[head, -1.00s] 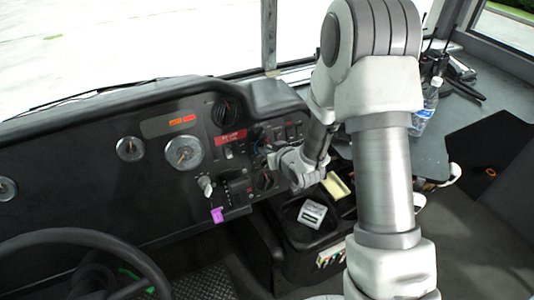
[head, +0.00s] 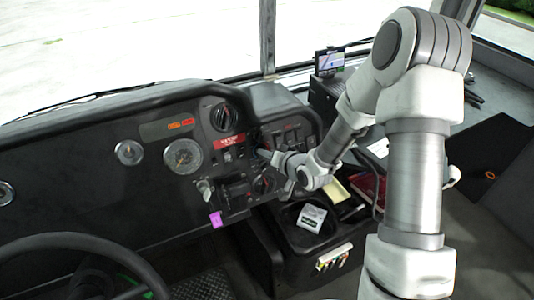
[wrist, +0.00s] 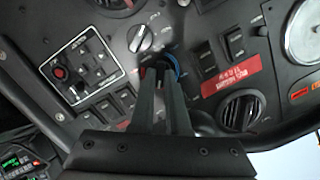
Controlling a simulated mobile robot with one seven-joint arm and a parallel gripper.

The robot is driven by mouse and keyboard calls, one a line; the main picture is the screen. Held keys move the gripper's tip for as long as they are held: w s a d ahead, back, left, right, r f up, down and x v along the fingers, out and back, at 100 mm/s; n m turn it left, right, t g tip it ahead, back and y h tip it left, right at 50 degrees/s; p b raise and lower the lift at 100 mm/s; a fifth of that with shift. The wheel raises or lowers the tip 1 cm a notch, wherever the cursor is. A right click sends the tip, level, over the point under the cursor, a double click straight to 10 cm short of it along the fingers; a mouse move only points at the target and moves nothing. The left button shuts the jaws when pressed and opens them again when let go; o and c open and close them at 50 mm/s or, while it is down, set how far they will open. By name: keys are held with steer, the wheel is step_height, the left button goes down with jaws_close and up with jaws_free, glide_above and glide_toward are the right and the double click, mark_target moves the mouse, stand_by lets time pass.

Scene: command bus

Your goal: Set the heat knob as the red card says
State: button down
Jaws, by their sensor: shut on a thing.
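My gripper (wrist: 162,74) is shut on a knob on the dashboard, which I take to be the heat knob. In the wrist view a blue arc (wrist: 176,64) and a bit of red show around the fingertips, which hide most of the knob and its pointer. In the head view my gripper (head: 264,156) reaches the panel from the right. The red card (head: 229,139) is on the panel left of my gripper; it also shows in the wrist view (wrist: 238,77). Its lettering is too small to read.
A second knob with a white pointer (wrist: 141,38) is close to my fingers. Switches (wrist: 107,106), an air vent (wrist: 242,110) and a purple tag (head: 216,219) are nearby. A console holding a white box (head: 311,217) stands below. The steering wheel (head: 75,237) is at lower left.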

stand_by(0.3)
steer(key=c, duration=0.9)
jaws_free()
steer(key=p+v, duration=0.5)
steer(key=v, duration=0.7)
steer(key=shift+r, duration=0.3)
steer(key=shift+f+p+v, duration=0.15)
steer(key=shift+p+v, duration=1.1)
steer(key=shift+p, duration=1.05)
steer(key=shift+f+p+v, duration=0.2)
steer(key=shift+p+v, duration=1.1)
steer(key=shift+p, duration=1)
